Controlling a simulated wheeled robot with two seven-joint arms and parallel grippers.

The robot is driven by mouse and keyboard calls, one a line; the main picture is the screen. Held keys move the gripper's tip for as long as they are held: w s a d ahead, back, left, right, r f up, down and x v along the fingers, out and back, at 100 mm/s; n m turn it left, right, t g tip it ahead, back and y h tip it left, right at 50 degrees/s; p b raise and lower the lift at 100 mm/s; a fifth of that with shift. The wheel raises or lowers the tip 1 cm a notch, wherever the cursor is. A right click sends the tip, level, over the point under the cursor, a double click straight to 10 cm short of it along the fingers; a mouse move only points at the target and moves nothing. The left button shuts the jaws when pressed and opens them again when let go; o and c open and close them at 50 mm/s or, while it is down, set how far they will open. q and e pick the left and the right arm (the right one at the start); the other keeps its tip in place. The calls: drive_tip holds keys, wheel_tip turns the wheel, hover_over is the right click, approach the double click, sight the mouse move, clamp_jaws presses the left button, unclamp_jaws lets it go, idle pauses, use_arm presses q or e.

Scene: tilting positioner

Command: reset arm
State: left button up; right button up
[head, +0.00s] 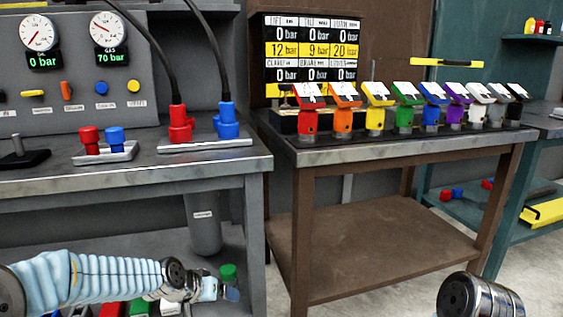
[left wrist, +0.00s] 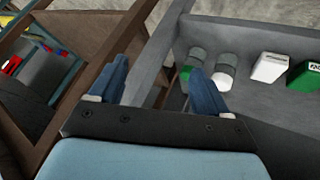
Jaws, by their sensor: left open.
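My left arm comes in from the lower left of the head view, sleeved in pale blue. My left gripper (head: 231,289) is in front of the grey bench's lower shelf, near a green-capped item (head: 228,271). In the left wrist view its two blue fingers (left wrist: 155,88) are spread apart with nothing between them. A brown table leg and the grey shelf's edge lie beyond the fingers. My right gripper is not clearly visible; only a metallic cylinder of what seems to be my right arm shows at the lower right of the head view.
The grey bench (head: 220,161) carries gauges, red and blue connectors (head: 180,122) and hoses. The brown table (head: 390,146) holds a row of coloured labelled blocks (head: 404,115). White and green containers (left wrist: 270,68) stand on the grey shelf. The brown table's lower shelf is clear.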

use_arm(q)
drive_tip(key=s+d+f+n+g, duration=0.1)
drive_tip(key=s+f, duration=0.3)
drive_tip(key=f, duration=0.3)
drive_tip(key=s+d+f+g, duration=0.1)
drive_tip(key=s+f, duration=0.2)
drive_tip(key=f, duration=0.4)
drive_tip(key=s+d+f+g, duration=0.1)
drive_tip(key=s+f, duration=0.5)
drive_tip(key=s, duration=0.3)
drive_tip(key=s+d+f+n+g+p, duration=0.1)
drive_tip(key=s+f+g, duration=0.1)
drive_tip(key=s+f, duration=0.5)
drive_tip(key=s, duration=0.3)
drive_tip(key=shift+g+p, duration=0.3)
drive_tip(key=shift+d, duration=0.1)
drive_tip(key=shift+c, duration=0.4)
